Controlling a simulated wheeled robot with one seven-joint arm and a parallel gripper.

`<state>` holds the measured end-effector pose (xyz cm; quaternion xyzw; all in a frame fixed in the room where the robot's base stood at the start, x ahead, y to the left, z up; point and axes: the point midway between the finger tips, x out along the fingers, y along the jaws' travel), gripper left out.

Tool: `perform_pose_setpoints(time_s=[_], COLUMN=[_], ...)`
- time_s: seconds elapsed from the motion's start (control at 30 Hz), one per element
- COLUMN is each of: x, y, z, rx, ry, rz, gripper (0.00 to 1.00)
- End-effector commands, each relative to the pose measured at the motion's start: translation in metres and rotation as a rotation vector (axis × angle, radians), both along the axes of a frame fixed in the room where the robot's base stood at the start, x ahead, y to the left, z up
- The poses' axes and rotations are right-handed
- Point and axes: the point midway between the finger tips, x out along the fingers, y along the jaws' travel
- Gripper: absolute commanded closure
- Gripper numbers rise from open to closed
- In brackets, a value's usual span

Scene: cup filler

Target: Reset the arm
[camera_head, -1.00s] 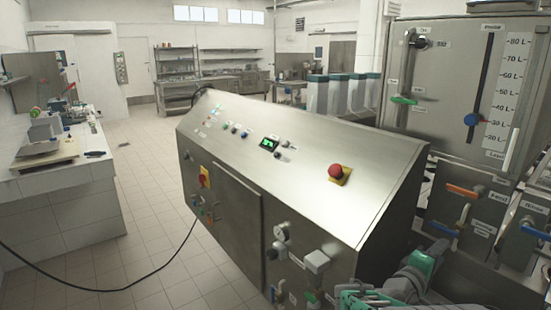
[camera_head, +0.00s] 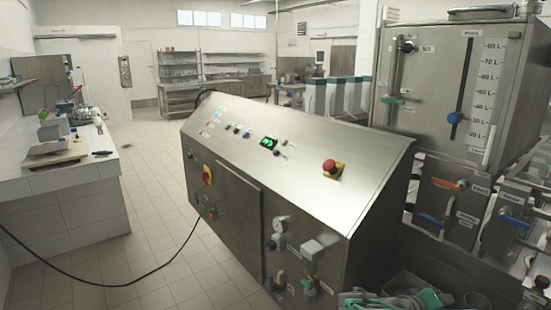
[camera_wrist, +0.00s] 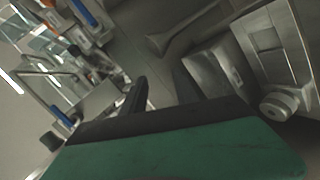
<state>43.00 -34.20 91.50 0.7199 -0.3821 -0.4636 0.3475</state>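My arm (camera_head: 400,298) shows as green and grey links at the bottom edge of the head view, low in front of the steel console. The gripper's fingers do not show there. In the wrist view, a green and black part of my own arm end fills the bottom, with a dark finger-like piece of my gripper (camera_wrist: 138,97) rising from it. The picture is tilted and dark, so I cannot tell whether the fingers are apart. I see nothing held.
The sloped steel console (camera_head: 290,155) with a red emergency button (camera_head: 330,165) stands close in front. A steel tank (camera_head: 445,85) with valves stands on the right. A white counter (camera_head: 70,185) is at left, with a black cable (camera_head: 120,283) on the tiled floor between.

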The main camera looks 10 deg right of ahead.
Motion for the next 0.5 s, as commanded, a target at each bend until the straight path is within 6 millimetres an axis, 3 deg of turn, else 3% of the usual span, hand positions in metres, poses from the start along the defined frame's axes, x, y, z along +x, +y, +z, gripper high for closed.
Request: perform_pose_setpoints(time_s=[0.17, 0.27, 0.3, 0.4, 0.47, 0.5], x=[-0.030, -0.057, -0.070, -0.099, -0.113, -0.119], y=[0.042, 0.093, 0.123, 0.207, 0.254, 0.281], z=[-0.072, -0.113, -0.123, -0.116, -0.093, -0.071], rx=[0.298, 0.544, 0.658, 0.912, 1.022, 1.073], ry=[0.017, 0.056, 0.081, 0.182, 0.254, 0.294], rz=[-0.117, -0.220, -0.262, -0.306, -0.258, -0.182], gripper=[0.65, 0.65, 0.65, 0.65, 0.65, 0.65])
